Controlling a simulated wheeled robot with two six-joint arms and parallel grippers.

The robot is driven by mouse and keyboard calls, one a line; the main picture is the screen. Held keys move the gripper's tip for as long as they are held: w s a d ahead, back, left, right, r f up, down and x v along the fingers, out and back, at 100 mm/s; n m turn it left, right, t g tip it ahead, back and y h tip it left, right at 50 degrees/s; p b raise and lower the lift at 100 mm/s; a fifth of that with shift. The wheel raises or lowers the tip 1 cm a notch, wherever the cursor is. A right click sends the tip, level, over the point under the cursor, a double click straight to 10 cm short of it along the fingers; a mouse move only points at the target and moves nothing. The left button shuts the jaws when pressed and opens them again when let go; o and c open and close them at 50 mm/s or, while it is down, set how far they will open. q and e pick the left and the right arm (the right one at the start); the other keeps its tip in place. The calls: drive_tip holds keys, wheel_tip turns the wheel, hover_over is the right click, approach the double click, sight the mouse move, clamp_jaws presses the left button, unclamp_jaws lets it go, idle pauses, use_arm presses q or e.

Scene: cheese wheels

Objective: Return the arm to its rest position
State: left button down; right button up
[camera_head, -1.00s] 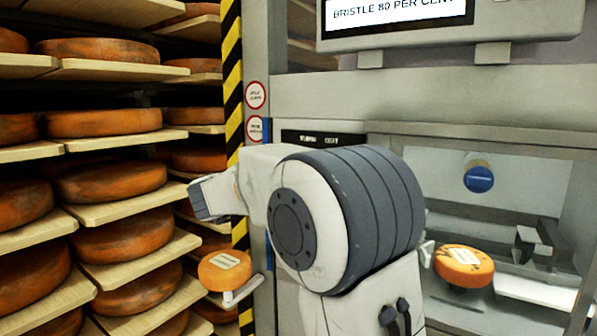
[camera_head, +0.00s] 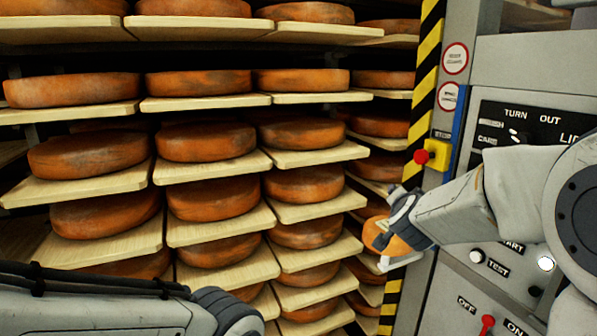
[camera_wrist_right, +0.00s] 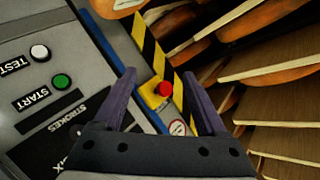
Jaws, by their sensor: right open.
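My right arm (camera_head: 470,210) comes in from the right in the head view, in front of the grey machine panel. Its gripper (camera_head: 408,216) shows end-on to the left, overlapping a small orange disc (camera_head: 379,233) in the picture. In the right wrist view the gripper (camera_wrist_right: 165,98) has its two dark fingers wide apart with nothing between them. Beyond them is a red button on a yellow box (camera_wrist_right: 157,96). Part of my left arm (camera_head: 90,312) lies along the bottom left edge of the head view. Its gripper cannot be seen.
The grey machine panel (camera_head: 505,275) carries a red button (camera_head: 421,157), a TEST knob, a START button and a red switch (camera_head: 487,322). A yellow-black striped post (camera_head: 424,70) borders it. Wooden shelves (camera_head: 205,103) with several cheese wheels (camera_head: 210,198) fill the left.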

drive_tip(key=s+a+f+n+g+y, duration=0.25)
drive_tip(key=s+f+n, duration=0.2)
drive_tip(key=f, duration=0.25)
drive_tip(key=s+a+f+n+g+y, duration=0.2)
drive_tip(key=s+a+f+n+g, duration=0.15)
drive_tip(key=s+f, duration=0.3)
drive_tip(key=s+f+n+g, duration=0.45)
drive_tip(key=s+f, duration=0.45)
drive_tip(key=s, duration=0.5)
drive_tip(key=s+a+r+n+g+y, duration=0.1)
drive_tip(key=s+a+r+n+g, duration=0.2)
drive_tip(key=s+a, duration=1)
wheel_tip(320, 180, up, 3)
drive_tip(key=n, duration=0.3)
drive_tip(key=shift+a, duration=0.4)
